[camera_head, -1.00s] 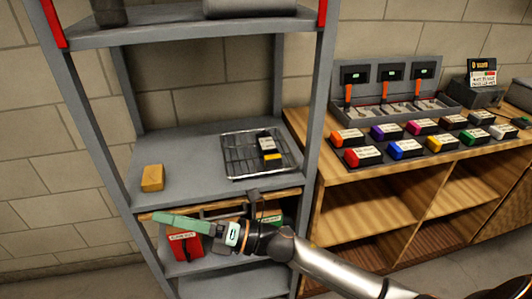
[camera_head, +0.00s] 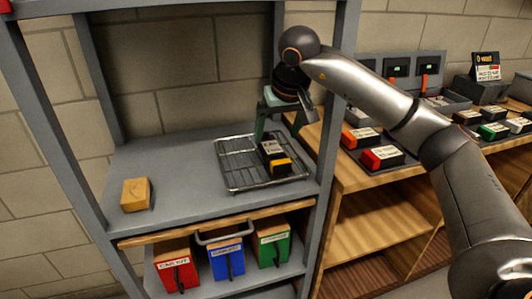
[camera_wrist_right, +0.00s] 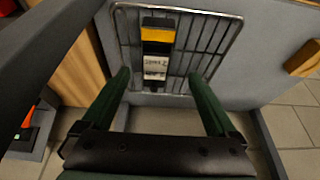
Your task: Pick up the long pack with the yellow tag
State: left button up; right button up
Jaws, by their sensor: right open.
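A long black pack (camera_head: 275,157) with a white label and a yellow end lies on a wire rack (camera_head: 232,180) on the grey shelf. In the right wrist view the pack (camera_wrist_right: 157,48) lies beyond the fingertips, roughly midway between them, its yellow end at the top. My right gripper (camera_head: 281,122) is open and empty, with green fingers, above and behind the pack in the head view. It also shows open in the right wrist view (camera_wrist_right: 158,76). No contact with the pack shows. My left gripper is not in view.
A tan block (camera_head: 136,195) sits left on the shelf (camera_head: 185,170). Shelf uprights (camera_head: 335,100) stand close to my right arm. Red (camera_head: 176,265), blue (camera_head: 227,260) and green (camera_head: 273,246) bins stand below. A wooden bench (camera_head: 375,190) at right holds several coloured packs.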

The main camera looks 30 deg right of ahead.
aim_at(274, 150)
jog(key=shift+w+d+f, duration=0.2)
jog(key=shift+w+f, duration=0.1)
jog(key=shift+w, duration=0.25)
jog(key=x, duration=0.3)
jog(key=b+x, duration=0.1)
jog(key=x, duration=0.2)
jog(key=shift+d+f, duration=0.25)
jog(key=shift+f, duration=0.05)
grip_shut()
jog(key=shift+w+r, duration=0.1)
